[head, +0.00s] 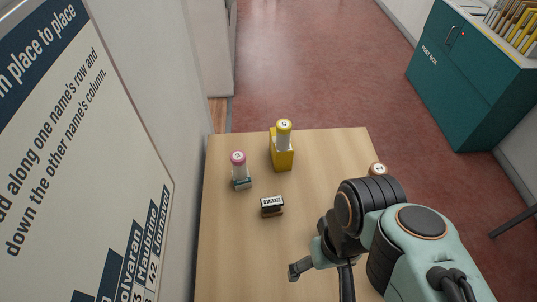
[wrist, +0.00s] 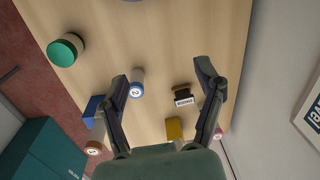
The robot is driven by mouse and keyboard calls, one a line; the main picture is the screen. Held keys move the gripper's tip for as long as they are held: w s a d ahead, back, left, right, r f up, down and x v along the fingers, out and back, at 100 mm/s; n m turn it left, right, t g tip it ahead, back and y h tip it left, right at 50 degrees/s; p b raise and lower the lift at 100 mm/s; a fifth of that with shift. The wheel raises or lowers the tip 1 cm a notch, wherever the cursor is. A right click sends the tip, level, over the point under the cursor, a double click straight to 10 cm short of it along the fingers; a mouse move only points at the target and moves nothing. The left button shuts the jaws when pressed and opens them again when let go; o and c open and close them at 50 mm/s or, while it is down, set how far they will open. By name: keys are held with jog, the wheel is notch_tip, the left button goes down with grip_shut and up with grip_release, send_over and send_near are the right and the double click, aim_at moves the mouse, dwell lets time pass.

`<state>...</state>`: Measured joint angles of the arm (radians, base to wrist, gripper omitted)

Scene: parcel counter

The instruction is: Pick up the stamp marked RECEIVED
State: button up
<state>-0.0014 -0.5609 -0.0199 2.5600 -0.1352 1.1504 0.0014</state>
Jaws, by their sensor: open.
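A small dark brown stamp (head: 272,207) with a white label lies on the wooden table. Its label is small, but appears to read RECEIVED. It also shows in the wrist view (wrist: 184,98), between my fingers and closer to the right one. My gripper (wrist: 163,74) is open with nothing held; in the head view, my gripper (head: 318,269) hangs over the table's front right, to the right of and nearer than the stamp. A white stamp with a blue rim marked 2 (wrist: 137,84) stands close to my left finger in the wrist view.
A brown-topped one (head: 377,168) is partly hidden by my arm. The wrist view shows a green-capped one (wrist: 66,50). A wall board (head: 90,130) borders the left.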

jog(key=o, duration=0.5)
jog(key=shift+c, duration=0.2)
jog(key=t, duration=0.3)
send_over(272, 201)
jog(key=w+d, duration=0.2)
jog(key=w, duration=0.1)
notch_tip(272, 201, down, 9)
jog(key=s+f+g, duration=0.1)
jog(key=f, duration=0.2)
jog(key=s+a+f+g, duration=0.1)
jog(key=f, duration=0.2)
jog(key=s+a+f, duration=0.1)
jog(key=f, duration=0.2)
jog(key=shift+f+g+h, duration=0.1)
jog(key=shift+g+h, duration=0.3)
jog(key=shift+f, duration=3.15)
